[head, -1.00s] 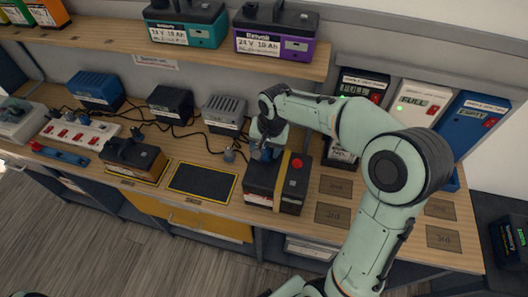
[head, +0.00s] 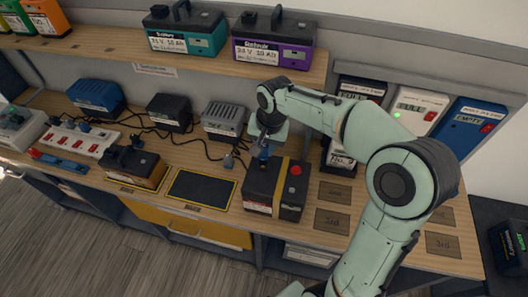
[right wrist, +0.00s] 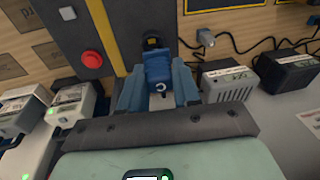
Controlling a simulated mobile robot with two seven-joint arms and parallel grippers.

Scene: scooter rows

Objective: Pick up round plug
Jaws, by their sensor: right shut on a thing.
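A blue plug with a white ring mark (right wrist: 159,70), which I take as the round plug, is between the fingers of my right gripper (right wrist: 158,88). The gripper is shut on it. In the head view my right gripper (head: 264,143) is over the back left of a black battery (head: 262,185) with a yellow strap and red button. The plug shows there as a small blue piece (head: 265,152). A black round part (right wrist: 151,42) shows just beyond the plug in the wrist view. I cannot tell whether the plug still touches the battery. My left gripper is out of view.
A grey plug (head: 229,160) on a cable lies left of the battery. Chargers (head: 222,119) stand behind it. An empty yellow-edged black mat (head: 202,187) and a brown battery (head: 136,164) are to the left. Marked pads (head: 333,220) are free to the right.

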